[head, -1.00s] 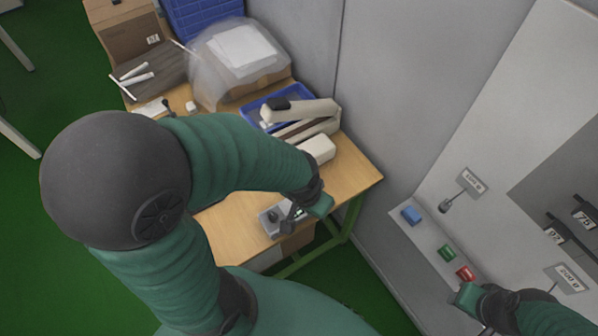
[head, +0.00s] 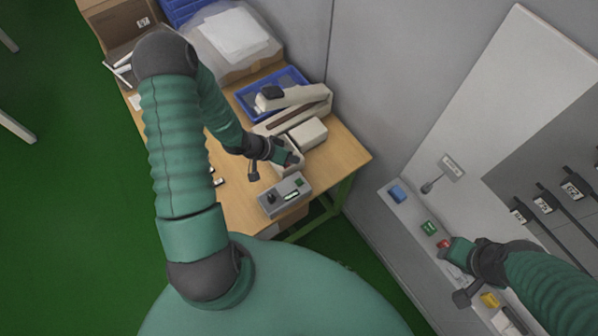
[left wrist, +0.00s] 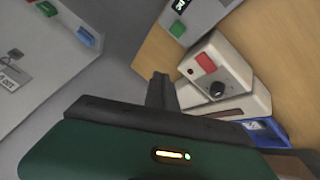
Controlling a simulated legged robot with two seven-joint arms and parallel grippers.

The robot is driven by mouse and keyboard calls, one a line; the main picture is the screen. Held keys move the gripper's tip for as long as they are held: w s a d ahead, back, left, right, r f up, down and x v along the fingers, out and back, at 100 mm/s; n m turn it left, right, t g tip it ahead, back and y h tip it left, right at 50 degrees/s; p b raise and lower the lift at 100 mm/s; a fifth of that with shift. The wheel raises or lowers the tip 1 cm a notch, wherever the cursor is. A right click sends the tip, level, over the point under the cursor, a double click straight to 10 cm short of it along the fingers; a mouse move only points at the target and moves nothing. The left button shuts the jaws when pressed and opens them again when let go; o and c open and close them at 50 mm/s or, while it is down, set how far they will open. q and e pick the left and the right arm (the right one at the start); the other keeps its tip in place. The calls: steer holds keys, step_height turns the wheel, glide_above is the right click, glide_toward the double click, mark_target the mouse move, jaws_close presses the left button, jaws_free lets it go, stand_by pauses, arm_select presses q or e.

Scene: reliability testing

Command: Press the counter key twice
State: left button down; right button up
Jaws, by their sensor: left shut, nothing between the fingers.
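A grey counter box (head: 268,208) stands near the table's front right corner, with a small lit display, a dark knob and a green key (head: 299,182). The left wrist view shows its green key (left wrist: 177,28) at the top, in front of the fingers and apart from them. My left gripper (head: 292,159) is shut and empty, just behind the counter box in the head view.
A white device (left wrist: 229,70) with a red button and dark knob stands beside the counter box.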

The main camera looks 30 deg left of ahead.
arm_select(q)
steer(key=h, duration=0.1)
steer(key=b, duration=0.6)
glide_above(296, 182)
steer(key=shift+t+h, duration=0.4)
steer(key=f, duration=0.5)
steer(key=shift+a+f, duration=0.2)
steer(key=shift+a, duration=0.15)
steer(key=shift+d+f+b, duration=0.25)
steer(key=shift+f+b, duration=0.35)
steer(key=shift+f, duration=0.05)
steer(key=shift+d+f+b, duration=0.25)
steer(key=shift+f+b, duration=0.3)
steer(key=shift+f, duration=0.05)
steer(key=shift+d+f, duration=0.2)
steer(key=shift+f, duration=0.1)
steer(key=shift+a, duration=0.5)
arm_select(e)
steer(key=s+x, duration=0.1)
steer(key=x, duration=0.6)
steer(key=shift+s+f, duration=0.3)
steer(key=shift+s, duration=0.35)
